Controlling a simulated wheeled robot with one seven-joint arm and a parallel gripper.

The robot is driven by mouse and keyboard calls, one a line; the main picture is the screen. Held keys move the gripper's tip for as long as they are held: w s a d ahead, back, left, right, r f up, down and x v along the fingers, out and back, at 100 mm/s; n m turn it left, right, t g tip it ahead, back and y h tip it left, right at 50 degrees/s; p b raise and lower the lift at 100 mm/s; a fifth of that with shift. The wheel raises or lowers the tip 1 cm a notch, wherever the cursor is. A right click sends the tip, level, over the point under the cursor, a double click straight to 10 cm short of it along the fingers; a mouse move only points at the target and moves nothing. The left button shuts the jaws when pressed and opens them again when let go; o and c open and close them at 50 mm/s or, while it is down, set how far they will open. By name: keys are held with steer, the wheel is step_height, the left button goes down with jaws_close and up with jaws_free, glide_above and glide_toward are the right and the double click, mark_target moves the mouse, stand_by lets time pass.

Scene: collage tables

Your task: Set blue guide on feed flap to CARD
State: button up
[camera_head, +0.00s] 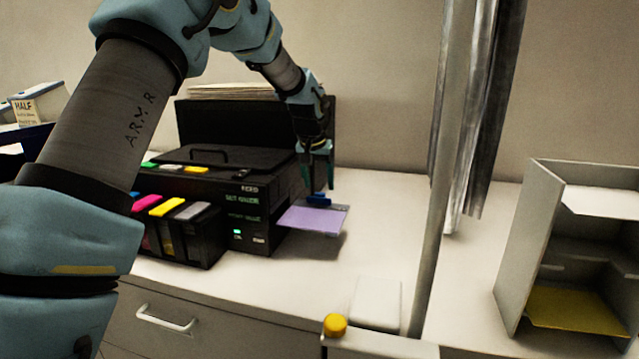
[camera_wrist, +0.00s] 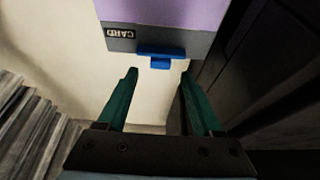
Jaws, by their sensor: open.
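The blue guide (camera_wrist: 160,55) sits on the grey edge strip of the feed flap (camera_wrist: 125,40) in the wrist view, to the right of the printed word CARD. In the head view the flap carries a purple surface (camera_head: 312,219) and sticks out from the right side of the black printer (camera_head: 225,200). The blue guide (camera_head: 318,199) shows there at the flap's back edge. My gripper (camera_head: 318,182) is open just above the guide. In the wrist view its green fingertips (camera_wrist: 158,72) are apart, just short of the guide on either side, with nothing between them.
Ink cartridges (camera_head: 180,228) with coloured tops stand at the printer's front left. A grey post (camera_head: 440,180) with hanging strips rises right of the flap. A grey shelf unit (camera_head: 520,235) stands at the far right. The white counter (camera_head: 385,215) between flap and post is clear.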

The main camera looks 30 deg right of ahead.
mark_target(320, 193)
steer(key=shift+p+x, duration=0.45)
steer(key=shift+x, duration=1.25)
jaws_close()
